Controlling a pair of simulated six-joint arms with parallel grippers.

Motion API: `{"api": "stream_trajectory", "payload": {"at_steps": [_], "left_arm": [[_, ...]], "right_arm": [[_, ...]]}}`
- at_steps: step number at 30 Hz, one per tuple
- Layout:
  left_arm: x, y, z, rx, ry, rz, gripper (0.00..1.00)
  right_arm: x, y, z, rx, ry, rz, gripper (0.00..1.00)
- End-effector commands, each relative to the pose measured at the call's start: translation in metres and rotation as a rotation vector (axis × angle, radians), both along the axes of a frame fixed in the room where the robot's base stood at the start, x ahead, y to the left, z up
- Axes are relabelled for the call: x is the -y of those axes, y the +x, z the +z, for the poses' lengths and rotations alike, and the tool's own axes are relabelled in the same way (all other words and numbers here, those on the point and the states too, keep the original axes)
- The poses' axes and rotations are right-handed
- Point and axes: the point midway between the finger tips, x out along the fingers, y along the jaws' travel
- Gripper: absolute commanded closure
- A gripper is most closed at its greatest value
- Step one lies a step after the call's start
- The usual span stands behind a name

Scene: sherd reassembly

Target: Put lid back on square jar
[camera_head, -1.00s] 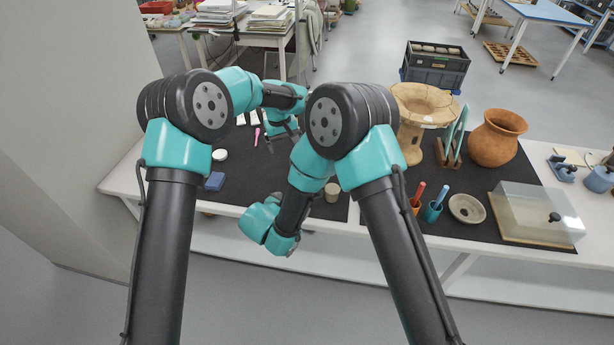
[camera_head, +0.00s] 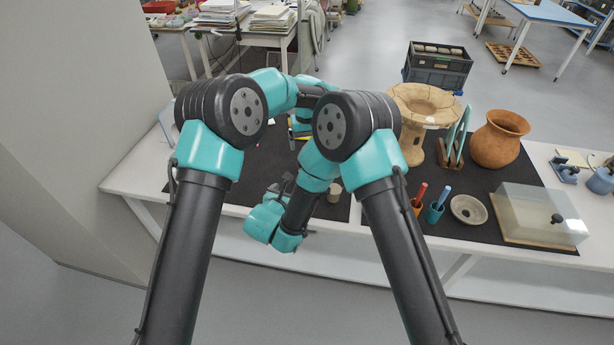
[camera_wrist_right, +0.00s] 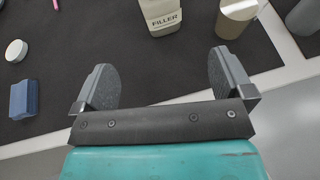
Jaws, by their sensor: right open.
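In the right wrist view, a cream container labelled FILLER (camera_wrist_right: 163,18), which may be the square jar, stands at the top middle; its top is cut off. A white round disc (camera_wrist_right: 15,50), possibly the lid, lies on the mat at the upper left. My right gripper (camera_wrist_right: 160,63) is open and empty, short of the container. In the head view my right gripper (camera_head: 279,187) is near the table's front edge. My left gripper is mostly hidden behind my arms near the table's middle, so its jaws cannot be made out. The disc is hidden in the head view.
A blue block (camera_wrist_right: 23,99) lies below the disc. A small beige pot (camera_head: 334,193) stands near the front edge, right of my right gripper. To the right are a large pedestal vessel (camera_head: 422,103), an orange pot (camera_head: 497,140), and a clear box (camera_head: 538,212).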

Motion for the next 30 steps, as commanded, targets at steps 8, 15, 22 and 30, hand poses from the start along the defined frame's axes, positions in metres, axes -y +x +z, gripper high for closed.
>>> {"api": "stream_trajectory", "payload": {"at_steps": [8, 15, 22, 30], "left_arm": [[0.0, 0.0, 0.0, 0.0, 0.0, 0.0, 0.1], [0.0, 0.0, 0.0, 0.0, 0.0, 0.0, 0.1], [0.0, 0.0, 0.0, 0.0, 0.0, 0.0, 0.1], [0.0, 0.0, 0.0, 0.0, 0.0, 0.0, 0.1]], "right_arm": [[0.016, 0.037, -0.017, 0.0, 0.0, -0.003, 0.01], [0.028, 0.069, -0.031, 0.001, 0.001, -0.003, 0.01], [0.04, 0.1, -0.045, 0.0, 0.001, -0.003, 0.01], [0.05, 0.126, -0.056, 0.001, 0.001, -0.002, 0.01]]}}
